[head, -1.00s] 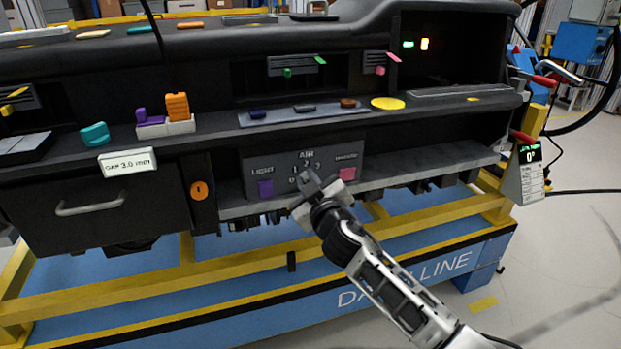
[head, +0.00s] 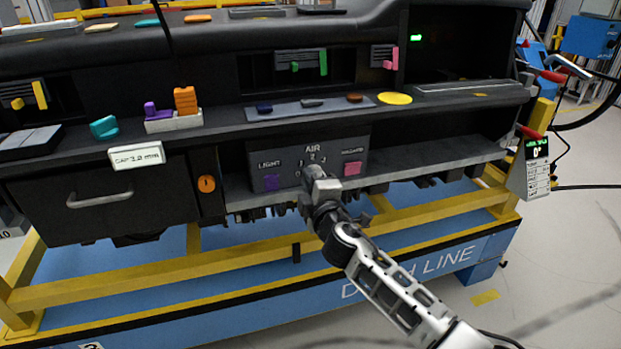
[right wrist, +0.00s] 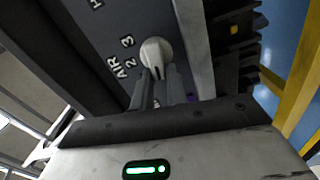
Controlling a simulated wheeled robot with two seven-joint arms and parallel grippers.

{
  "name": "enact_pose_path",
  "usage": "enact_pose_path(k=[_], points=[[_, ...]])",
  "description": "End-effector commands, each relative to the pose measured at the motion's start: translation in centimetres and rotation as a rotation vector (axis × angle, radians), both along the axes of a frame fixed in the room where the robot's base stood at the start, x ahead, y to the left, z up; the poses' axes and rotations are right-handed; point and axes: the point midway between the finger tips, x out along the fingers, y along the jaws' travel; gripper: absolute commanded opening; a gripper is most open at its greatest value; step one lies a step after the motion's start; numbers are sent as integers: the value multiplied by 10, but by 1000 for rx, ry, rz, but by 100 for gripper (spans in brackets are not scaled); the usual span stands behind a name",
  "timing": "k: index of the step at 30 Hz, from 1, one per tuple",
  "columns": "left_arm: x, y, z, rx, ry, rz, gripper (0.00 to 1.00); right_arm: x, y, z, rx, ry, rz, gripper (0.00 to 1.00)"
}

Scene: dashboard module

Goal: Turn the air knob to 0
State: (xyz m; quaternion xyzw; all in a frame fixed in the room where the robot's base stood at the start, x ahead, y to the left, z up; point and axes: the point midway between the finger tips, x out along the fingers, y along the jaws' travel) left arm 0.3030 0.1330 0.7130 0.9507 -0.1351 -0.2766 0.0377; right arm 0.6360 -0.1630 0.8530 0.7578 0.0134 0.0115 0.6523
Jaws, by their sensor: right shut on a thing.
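The control panel (head: 334,141) carries the word AIR above a ring of numbers. My right gripper (head: 313,176) reaches its lower middle and covers the air knob in the head view. In the right wrist view the knob's round pale face (right wrist: 157,54) shows between the fingertips, with my right gripper (right wrist: 160,82) shut on it. The digits 2 and 3 show beside the knob there; 0 and 1 cannot be made out. Which number the knob points to cannot be told. My left gripper is not in view.
A purple LIGHT button (head: 271,183) and a pink button (head: 352,168) flank the knob. The shelf edge (head: 420,168) runs along beneath the panel. A drawer (head: 60,214) is at the left, and a yellow frame rail (head: 250,262) lies below.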

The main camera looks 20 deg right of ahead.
Motion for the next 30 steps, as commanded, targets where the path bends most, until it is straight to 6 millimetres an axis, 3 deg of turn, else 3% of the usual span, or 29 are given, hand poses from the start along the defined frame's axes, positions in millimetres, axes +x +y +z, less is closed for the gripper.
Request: enact_pose_path(k=[9, 26, 27, 29, 30], points=[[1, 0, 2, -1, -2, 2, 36, 3, -3, 3, -137, -14, -6, 0], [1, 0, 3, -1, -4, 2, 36, 3, -4, 3, -172, -16, -10, 0], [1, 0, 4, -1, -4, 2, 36, 3, -4, 3, -172, -16, -10, 17], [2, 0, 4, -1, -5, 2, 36, 3, -4, 3, -172, -16, -10, 34], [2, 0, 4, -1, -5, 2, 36, 3, -4, 3, -171, -16, -10, 36]])
